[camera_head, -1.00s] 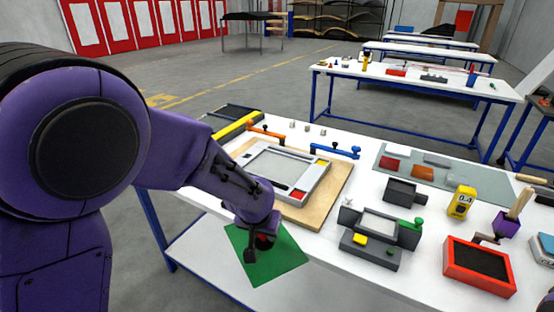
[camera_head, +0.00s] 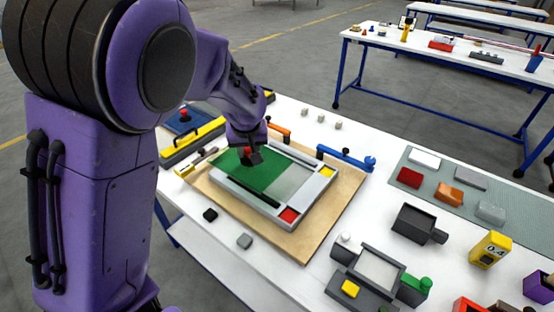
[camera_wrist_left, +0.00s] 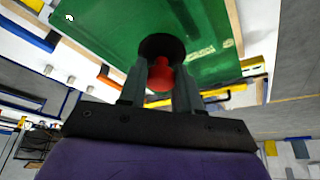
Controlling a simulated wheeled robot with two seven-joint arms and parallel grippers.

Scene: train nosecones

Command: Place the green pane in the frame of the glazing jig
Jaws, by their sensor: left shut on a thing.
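The green pane (camera_head: 240,172) is a thin flat sheet over the left part of the glazing jig's grey frame (camera_head: 312,196). The frame lies on a wooden board (camera_head: 338,208). The pane's right edge falls inside the opening, and its left corner reaches past the frame's left side. I cannot tell whether it touches the frame. My left gripper (camera_head: 252,157) is shut on the pane's red knob. In the left wrist view the red knob (camera_wrist_left: 160,74) is between the fingers, with the green pane (camera_wrist_left: 205,22) beyond. My right gripper is not in view.
An orange clamp (camera_head: 279,130) and a blue clamp (camera_head: 345,158) stand along the jig's far side. A yellow bar (camera_head: 192,138) lies left. A grey fixture (camera_head: 377,275) stands to the front right. Small black and grey blocks (camera_head: 244,241) lie near the front edge.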

